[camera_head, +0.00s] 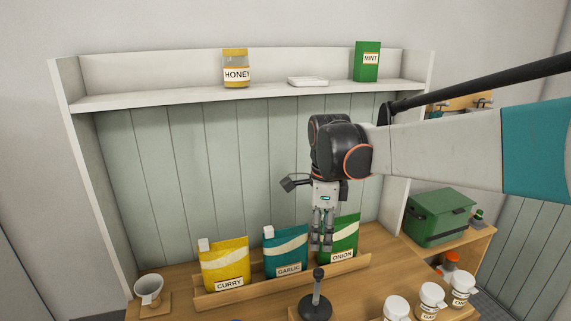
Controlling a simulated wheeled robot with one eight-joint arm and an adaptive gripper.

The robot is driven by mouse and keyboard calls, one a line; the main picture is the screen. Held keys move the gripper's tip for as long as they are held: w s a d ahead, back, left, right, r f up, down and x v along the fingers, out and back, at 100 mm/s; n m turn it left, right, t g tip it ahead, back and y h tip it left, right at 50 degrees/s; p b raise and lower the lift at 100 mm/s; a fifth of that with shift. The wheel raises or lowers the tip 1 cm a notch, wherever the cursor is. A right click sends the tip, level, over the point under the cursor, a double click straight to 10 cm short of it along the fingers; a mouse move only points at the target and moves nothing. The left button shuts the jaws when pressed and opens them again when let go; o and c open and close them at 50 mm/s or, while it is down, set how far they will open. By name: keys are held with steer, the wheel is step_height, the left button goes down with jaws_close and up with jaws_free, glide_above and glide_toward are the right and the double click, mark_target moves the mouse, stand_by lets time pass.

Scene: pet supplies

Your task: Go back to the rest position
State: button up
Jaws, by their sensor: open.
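My gripper (322,240) points down in front of the green onion pouch (344,237). It is open, and I see nothing between its fingers. Its fingers overlap the left part of the onion pouch in the picture; I cannot tell how far apart they are in depth. My arm reaches in from the right edge, across the right side of the shelf unit.
A wooden rack (216,300) holds the yellow curry pouch (225,264), the teal garlic pouch (286,250) and the onion pouch. A black stand (315,305) rises below my gripper. Above, a shelf (180,96) bears honey (236,70) and mint (367,63). White jars (431,299) stand right.

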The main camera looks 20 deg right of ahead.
steer(key=s+a+f+n+t+b, duration=0.3)
steer(key=s+n, duration=0.5)
steer(key=n, duration=0.3)
steer(key=s+a+f+n+t+b, duration=0.3)
steer(key=s+f+n, duration=0.3)
steer(key=n, duration=0.6)
steer(key=shift+s+a+t+b, duration=0.35)
steer(key=shift+s+a+t, duration=0.15)
steer(key=shift+s, duration=0.4)
